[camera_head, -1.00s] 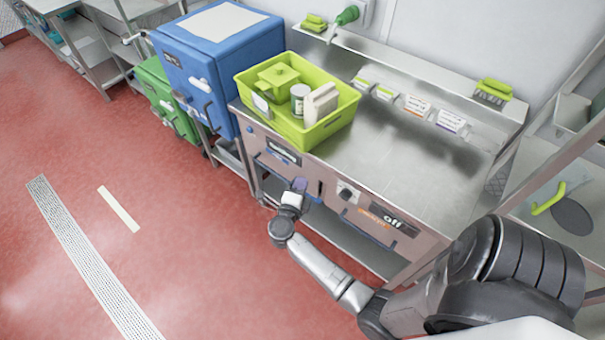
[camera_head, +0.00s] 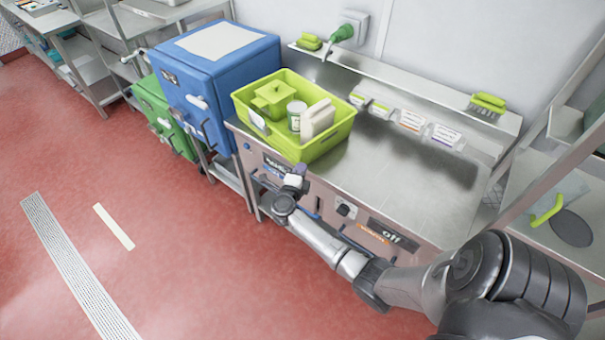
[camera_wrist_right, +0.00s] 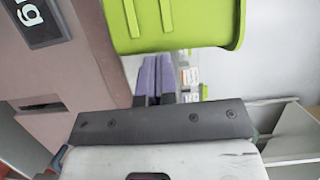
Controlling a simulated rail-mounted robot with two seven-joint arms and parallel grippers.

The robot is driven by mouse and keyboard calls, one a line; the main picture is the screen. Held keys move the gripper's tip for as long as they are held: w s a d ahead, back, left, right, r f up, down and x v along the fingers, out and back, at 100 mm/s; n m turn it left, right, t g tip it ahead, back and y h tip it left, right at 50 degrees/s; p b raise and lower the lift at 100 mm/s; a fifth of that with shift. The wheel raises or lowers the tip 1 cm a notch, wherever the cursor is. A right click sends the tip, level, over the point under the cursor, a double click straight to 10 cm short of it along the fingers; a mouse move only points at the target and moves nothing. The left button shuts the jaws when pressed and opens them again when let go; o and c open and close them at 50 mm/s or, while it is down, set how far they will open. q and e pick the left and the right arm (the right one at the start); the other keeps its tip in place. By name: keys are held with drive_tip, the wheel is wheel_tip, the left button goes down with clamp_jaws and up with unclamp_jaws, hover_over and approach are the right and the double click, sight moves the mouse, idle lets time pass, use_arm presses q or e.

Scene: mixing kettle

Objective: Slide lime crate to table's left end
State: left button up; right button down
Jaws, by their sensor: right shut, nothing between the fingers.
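The lime crate (camera_head: 328,138) sits upright on the steel table (camera_head: 415,190), at its left end beside the blue cabinet. It holds a lime lidded box (camera_head: 272,97), a white jar (camera_head: 296,116) and a pale carton (camera_head: 318,120). My right gripper (camera_head: 299,171) is at the table's front edge, just below the crate's near corner. In the right wrist view its purple fingers (camera_wrist_right: 155,72) are shut and empty, with the crate (camera_wrist_right: 185,22) just beyond them. I cannot tell whether they touch it. My left gripper is not in view.
A blue cabinet (camera_head: 205,75) stands left of the table, with a green one (camera_head: 155,110) beyond it. The tabletop right of the crate is clear.

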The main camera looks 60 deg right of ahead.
idle(0.3)
drive_tip(key=w+d, duration=0.1)
drive_tip(key=w+b, duration=0.1)
drive_tip(key=w, duration=0.1)
drive_tip(key=shift+d, duration=0.35)
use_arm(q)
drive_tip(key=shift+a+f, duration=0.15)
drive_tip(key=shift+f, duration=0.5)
use_arm(e)
drive_tip(key=shift+s, duration=0.15)
drive_tip(key=p, duration=0.2)
approach(297, 161)
drive_tip(key=s+a, duration=0.2)
drive_tip(key=s, duration=0.1)
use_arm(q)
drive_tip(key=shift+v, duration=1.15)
use_arm(e)
drive_tip(key=shift+s+a+f, duration=0.1)
drive_tip(key=shift+s+a, duration=0.2)
drive_tip(key=shift+a, duration=0.25)
